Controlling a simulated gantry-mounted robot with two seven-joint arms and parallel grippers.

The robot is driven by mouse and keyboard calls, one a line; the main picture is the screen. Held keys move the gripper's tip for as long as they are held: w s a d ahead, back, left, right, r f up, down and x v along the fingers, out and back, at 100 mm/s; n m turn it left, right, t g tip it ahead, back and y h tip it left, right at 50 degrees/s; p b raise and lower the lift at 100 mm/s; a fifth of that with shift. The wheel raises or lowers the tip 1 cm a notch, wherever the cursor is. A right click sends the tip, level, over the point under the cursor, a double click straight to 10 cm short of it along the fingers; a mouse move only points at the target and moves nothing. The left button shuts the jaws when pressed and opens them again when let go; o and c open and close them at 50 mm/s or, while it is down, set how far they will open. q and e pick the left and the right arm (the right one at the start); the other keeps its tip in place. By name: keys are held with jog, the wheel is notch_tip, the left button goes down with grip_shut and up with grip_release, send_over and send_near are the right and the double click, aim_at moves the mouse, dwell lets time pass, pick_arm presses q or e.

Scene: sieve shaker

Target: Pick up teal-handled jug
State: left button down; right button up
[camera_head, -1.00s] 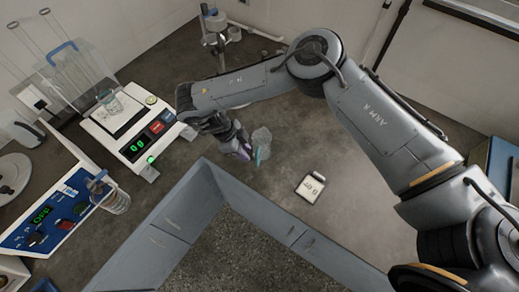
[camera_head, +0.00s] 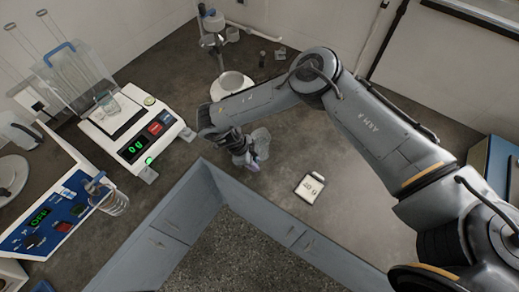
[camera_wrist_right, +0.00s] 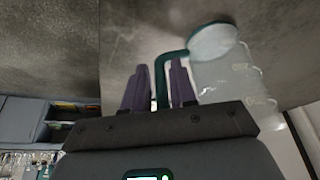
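The jug is translucent with white markings and a teal handle. In the head view the jug (camera_head: 262,140) stands on the bench beside my right gripper (camera_head: 246,162), which hides the handle. In the right wrist view the jug (camera_wrist_right: 232,75) is on the right, and its teal handle (camera_wrist_right: 161,82) lies between the two purple fingers of my right gripper (camera_wrist_right: 159,88). A gap shows between the left finger and the handle; the right finger is very close to it, and I cannot tell if they touch. My left gripper is not in view.
A balance (camera_head: 135,130) holding a glass beaker (camera_head: 108,103) stands to the left. A blue control panel (camera_head: 50,215) is at the lower left. A round white dish (camera_head: 235,86) is behind my arm.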

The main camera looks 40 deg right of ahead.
grip_shut()
jog(key=shift+r, duration=0.1)
dwell(0.4)
jog(key=shift+r, duration=0.2)
jog(key=r, duration=0.4)
jog(key=shift+s+d, duration=0.1)
jog(key=shift+s, duration=0.1)
jog(key=s+d+r+p, duration=0.3)
jog(key=s+r, duration=0.3)
jog(key=s, duration=0.4)
jog(key=shift+d+r, duration=0.2)
jog(key=shift+d, duration=0.55)
